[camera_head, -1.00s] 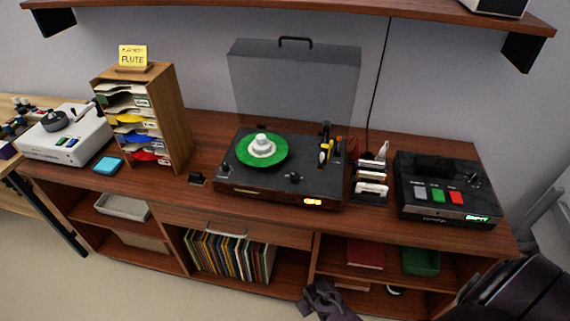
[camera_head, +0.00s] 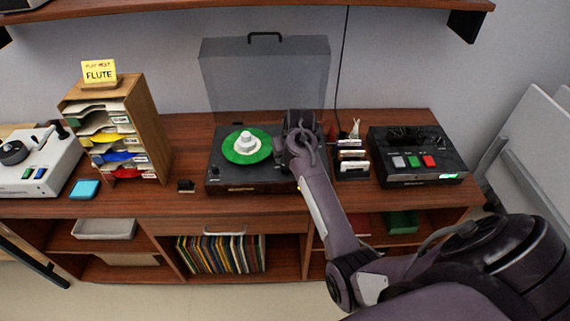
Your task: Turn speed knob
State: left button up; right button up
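The black turntable (camera_head: 222,175) stands on the wooden cabinet with its grey lid (camera_head: 265,75) raised behind it. A green record (camera_head: 236,158) with a white centre piece (camera_head: 247,143) lies on its platter. My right arm comes in from the lower right and reaches over the turntable's right part. My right gripper (camera_head: 298,127) is there, to the right of the record; its fingers are not clear, nor is any contact. The speed knob cannot be made out now; the arm covers much of the turntable's right side. My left gripper is not in view.
A wooden sorter (camera_head: 146,130) with a FLUTE sign (camera_head: 99,72) stands left. A small card rack (camera_head: 352,168) and a black box with coloured buttons (camera_head: 418,172) stand right. A shelf (camera_head: 250,12) hangs above.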

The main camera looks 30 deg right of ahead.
jog(key=p+x, duration=0.1)
jog(key=x, duration=0.6)
jog(key=shift+w+a+f, duration=0.1)
jog(key=shift+f, duration=0.15)
jog(key=c, duration=1)
